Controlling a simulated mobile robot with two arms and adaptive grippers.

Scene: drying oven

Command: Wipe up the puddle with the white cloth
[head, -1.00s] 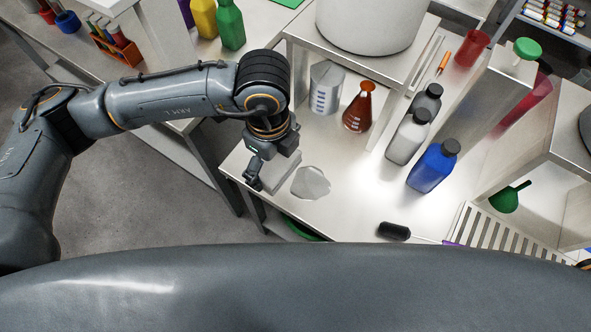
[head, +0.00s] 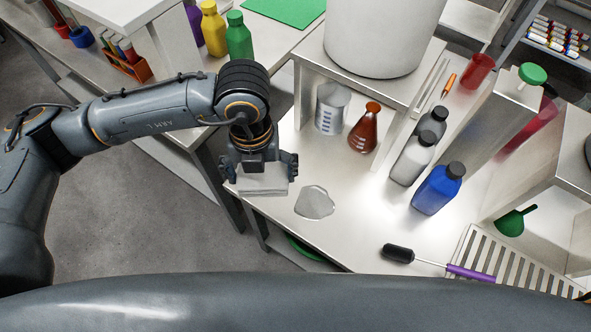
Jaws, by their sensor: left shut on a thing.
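The puddle (head: 314,203) is a pale grey, irregular patch on the steel bench top (head: 345,235), near its front left edge. The white cloth (head: 262,186) is a folded pad just left of the puddle, at the bench's left edge. My left gripper (head: 262,170) is over the cloth from behind, its fingers spread to the cloth's two sides and shut on it. Cloth and puddle are apart in the picture. Whether the cloth touches the bench is hard to tell. My right gripper is not in view.
A beaker (head: 331,108) and a flask of red-brown liquid (head: 364,128) stand behind the puddle. Grey bottles (head: 413,158) and a blue bottle (head: 438,188) stand to the right. A black-and-purple tool (head: 430,262) lies at the front right. Bench around the puddle is clear.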

